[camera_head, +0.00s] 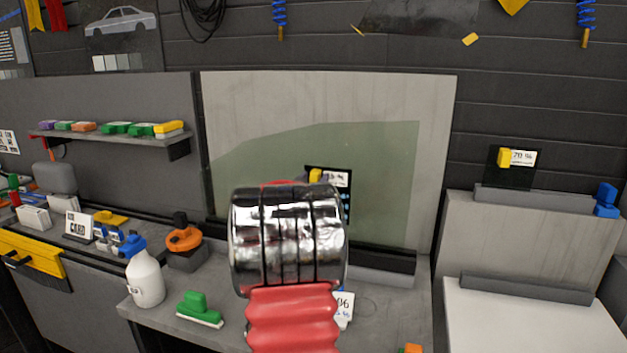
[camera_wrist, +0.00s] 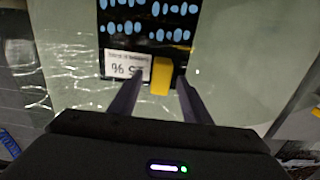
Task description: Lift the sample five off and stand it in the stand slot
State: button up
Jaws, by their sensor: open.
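The sample five, a dark card with pale blue dots, a white label and a yellow tab, is against the tinted window pane (camera_head: 385,170). In the head view the sample (camera_head: 347,207) is partly hidden behind my arm. In the wrist view the sample (camera_wrist: 118,42) fills the upper middle, its label upside down. My gripper (camera_wrist: 159,82) is open, with one finger on each side of the yellow tab (camera_wrist: 161,77); contact cannot be told. Its fingers are hidden in the head view. A grey slotted-looking rail (camera_head: 525,289) lies on the right step; I cannot tell whether it is the stand.
A dark 70 % sample (camera_head: 511,175) with a yellow tab stands at a higher rail (camera_head: 535,199) on the right. A white spray bottle (camera_head: 146,277), green brush (camera_head: 199,309) and orange tool (camera_head: 184,238) are on the bench left of my arm. The white step top (camera_head: 525,325) looks clear.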

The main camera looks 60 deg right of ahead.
jog(key=shift+w+d, duration=0.1)
jog(key=shift+d, duration=0.45)
jog(key=shift+c, duration=0.5)
grip_shut()
